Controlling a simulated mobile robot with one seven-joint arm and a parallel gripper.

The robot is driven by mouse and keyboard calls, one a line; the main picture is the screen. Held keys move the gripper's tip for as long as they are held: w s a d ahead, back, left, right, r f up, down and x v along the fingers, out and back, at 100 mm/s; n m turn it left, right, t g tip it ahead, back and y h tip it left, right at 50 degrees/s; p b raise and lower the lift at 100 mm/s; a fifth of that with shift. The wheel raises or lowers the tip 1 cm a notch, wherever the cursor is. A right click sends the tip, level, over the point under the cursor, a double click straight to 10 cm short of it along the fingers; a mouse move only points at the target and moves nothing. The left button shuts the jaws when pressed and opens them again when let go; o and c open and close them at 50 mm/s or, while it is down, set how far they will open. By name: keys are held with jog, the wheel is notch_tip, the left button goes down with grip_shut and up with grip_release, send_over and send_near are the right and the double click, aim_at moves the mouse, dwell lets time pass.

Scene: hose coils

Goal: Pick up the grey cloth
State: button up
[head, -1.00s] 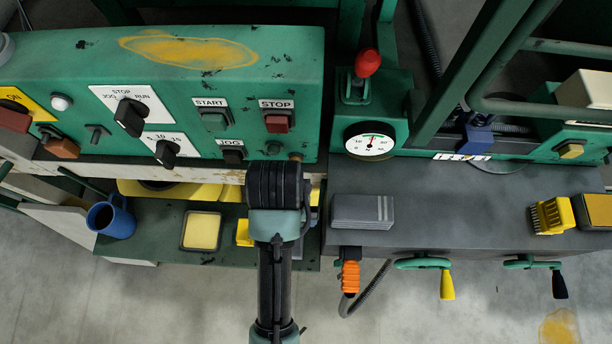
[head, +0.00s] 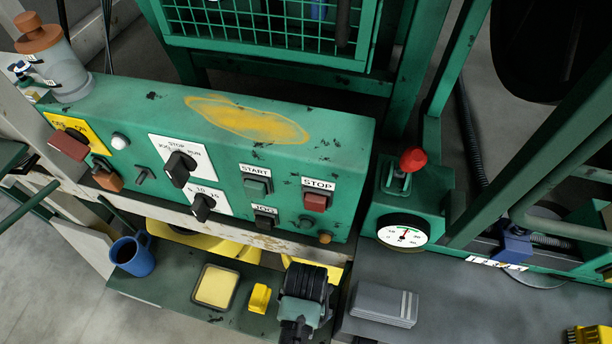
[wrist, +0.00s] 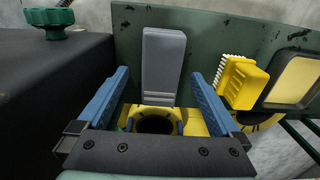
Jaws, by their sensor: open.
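A flat grey folded cloth (wrist: 164,65) with pale stripes near its closer end lies on the dark green shelf in the wrist view. My gripper (wrist: 160,75) has its two blue fingers spread wide, with the cloth seen between and beyond them and nothing held. I cannot tell how far above the cloth the fingers are. In the head view my arm's end hides the fingers and this cloth. A similar grey folded piece (head: 385,304) with pale stripes lies on the grey table to the right of my arm.
A yellow brush (wrist: 238,82) is close beside the cloth; a yellow sponge in a tray (head: 215,287) and a blue mug (head: 133,255) are farther along the shelf (head: 180,303). The green control panel (head: 330,130) overhangs behind. The table block (wrist: 50,85) stands at the wrist view's left.

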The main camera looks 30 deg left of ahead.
jog(key=shift+f, duration=1.2)
jog(key=shift+c, duration=0.3)
jog(key=c, duration=1.4)
jog(key=shift+o, duration=0.2)
jog(key=shift+r, duration=0.15)
notch_tip(320, 180, up, 10)
jog(key=shift+f, duration=0.1)
